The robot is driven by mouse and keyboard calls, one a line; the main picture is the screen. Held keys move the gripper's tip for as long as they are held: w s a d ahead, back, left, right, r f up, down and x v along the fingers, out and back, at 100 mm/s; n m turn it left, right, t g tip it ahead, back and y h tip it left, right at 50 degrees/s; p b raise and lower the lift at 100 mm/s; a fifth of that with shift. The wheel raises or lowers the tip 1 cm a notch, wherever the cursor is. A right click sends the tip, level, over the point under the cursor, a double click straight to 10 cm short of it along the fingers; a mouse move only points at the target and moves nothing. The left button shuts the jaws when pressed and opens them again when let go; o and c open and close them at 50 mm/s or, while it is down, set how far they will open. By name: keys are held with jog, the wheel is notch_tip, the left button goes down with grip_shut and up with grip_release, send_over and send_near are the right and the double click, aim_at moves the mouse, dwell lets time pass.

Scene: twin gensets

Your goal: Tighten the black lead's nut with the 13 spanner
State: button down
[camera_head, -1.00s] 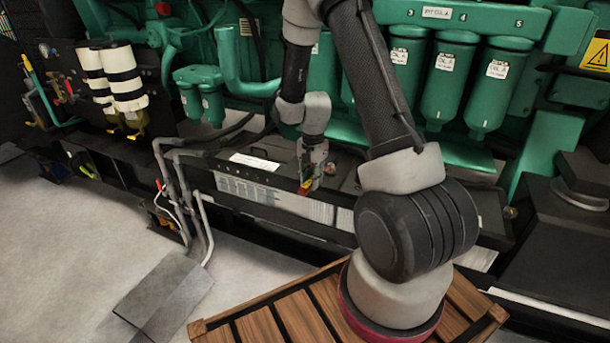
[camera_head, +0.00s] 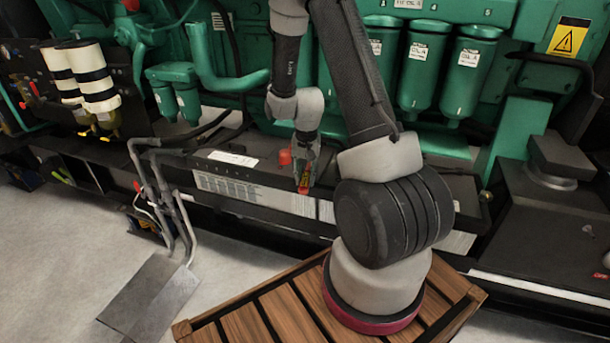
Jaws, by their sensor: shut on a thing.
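My gripper (camera_head: 305,180) points down over the front edge of a long black battery box (camera_head: 218,167). It is shut on a small red and yellow thing (camera_head: 304,187), which looks like the spanner. Its size mark is too small to read. A red cap (camera_head: 285,157) stands on the box top, just left of and behind my gripper. I cannot make out the black lead or its nut; my gripper and arm hide part of the box top. I cannot tell whether the held thing touches anything.
The green engine with its oil filters (camera_head: 424,70) rises behind the box. Grey pipes (camera_head: 160,190) stand at the box's left end, near a grey plate (camera_head: 150,298) on the floor. A slatted wooden platform (camera_head: 236,333) lies under my arm.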

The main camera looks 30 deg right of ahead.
jog(key=shift+f, duration=0.3)
dwell(0.4)
jog(key=shift+f, duration=0.35)
jog(key=shift+f, duration=0.2)
jog(key=c, duration=1.8)
grip_release()
grip_shut()
jog(key=shift+w+a+m, duration=0.55)
jog(key=shift+w+m, duration=0.05)
jog(key=shift+w, duration=0.05)
jog(key=shift+w, duration=0.1)
jog(key=shift+w+a+r+m, duration=0.1)
jog(key=shift+w+a+m, duration=0.45)
jog(key=shift+w+m, duration=0.15)
